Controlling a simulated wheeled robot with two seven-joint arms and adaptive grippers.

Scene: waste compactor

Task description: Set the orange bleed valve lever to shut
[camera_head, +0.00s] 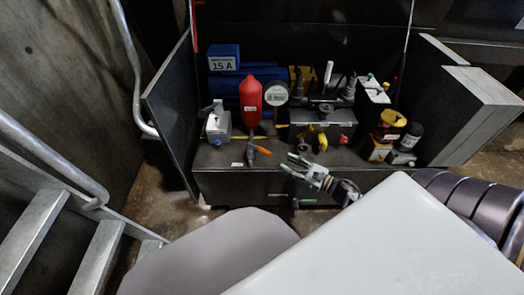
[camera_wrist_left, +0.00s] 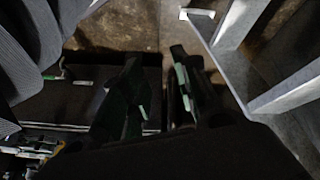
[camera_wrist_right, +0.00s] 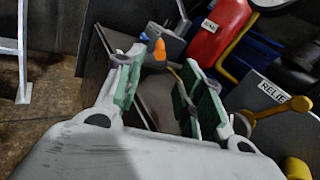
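The orange lever (camera_head: 263,150) sits on a small dark valve (camera_head: 250,155) at the front of the cabinet shelf, pointing right in the head view. In the right wrist view the orange lever (camera_wrist_right: 159,50) shows end-on, beyond the fingertips and nearer the left finger. My right gripper (camera_head: 289,164) is open and empty, to the right of the lever and apart from it. The right wrist view shows its two green-padded fingers (camera_wrist_right: 158,80) spread wide. My left gripper (camera_wrist_left: 163,92) is dark and appears open and empty in its wrist view; it is not in the head view.
A red bottle (camera_head: 250,102) and a round gauge (camera_head: 276,94) stand behind the valve. A grey box (camera_head: 218,125) with a blue knob is to its left. A relief-labelled unit with a yellow lever (camera_wrist_right: 290,106) is close right of the right gripper. Cabinet doors (camera_head: 170,115) flank the shelf.

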